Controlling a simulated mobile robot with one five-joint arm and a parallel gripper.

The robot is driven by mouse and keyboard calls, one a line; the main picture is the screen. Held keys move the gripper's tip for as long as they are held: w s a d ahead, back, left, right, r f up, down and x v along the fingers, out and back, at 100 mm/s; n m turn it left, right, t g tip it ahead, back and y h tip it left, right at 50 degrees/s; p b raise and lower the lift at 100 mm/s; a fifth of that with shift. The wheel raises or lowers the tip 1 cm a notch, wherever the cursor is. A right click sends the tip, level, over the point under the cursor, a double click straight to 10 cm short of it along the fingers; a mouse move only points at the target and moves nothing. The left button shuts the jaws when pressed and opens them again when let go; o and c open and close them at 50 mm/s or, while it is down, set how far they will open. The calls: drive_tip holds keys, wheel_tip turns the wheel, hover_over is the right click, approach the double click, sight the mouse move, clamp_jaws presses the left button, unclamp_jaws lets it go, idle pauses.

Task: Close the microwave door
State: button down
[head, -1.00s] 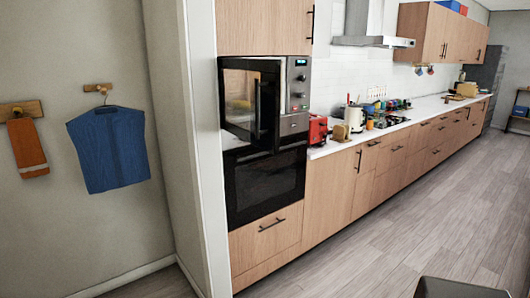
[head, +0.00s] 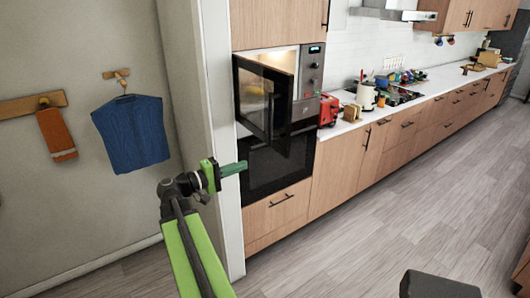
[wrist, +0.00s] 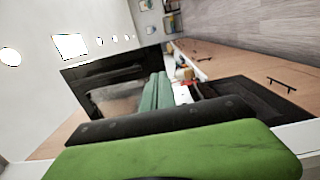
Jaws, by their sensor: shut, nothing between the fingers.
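The microwave (head: 311,72) is built into a tall wooden cabinet, above a black oven. Its dark door (head: 252,92) stands partly open, swung out toward me, with a dark vertical handle (head: 270,112). The lit interior shows above and behind the door. My gripper (head: 240,168) is shut and empty, in front of the oven's left side, lower than the door and apart from it in the picture. In the wrist view its green fingers (wrist: 157,92) lie side by side, pointing toward a black, glass-fronted appliance (wrist: 100,82); I cannot tell whether this is the microwave or the oven.
The black oven (head: 278,165) sits below the microwave. A white wall end (head: 222,110) stands close left of the cabinet, beside my arm. A red appliance (head: 328,109) and kitchen items stand on the counter. A blue garment (head: 132,135) hangs at left.

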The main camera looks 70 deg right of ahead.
sight(280, 153)
drive_tip(key=x, duration=1.3)
drive_tip(key=shift+s+d+f, duration=0.1)
drive_tip(key=shift+s+d, duration=0.05)
drive_tip(key=shift+d, duration=0.1)
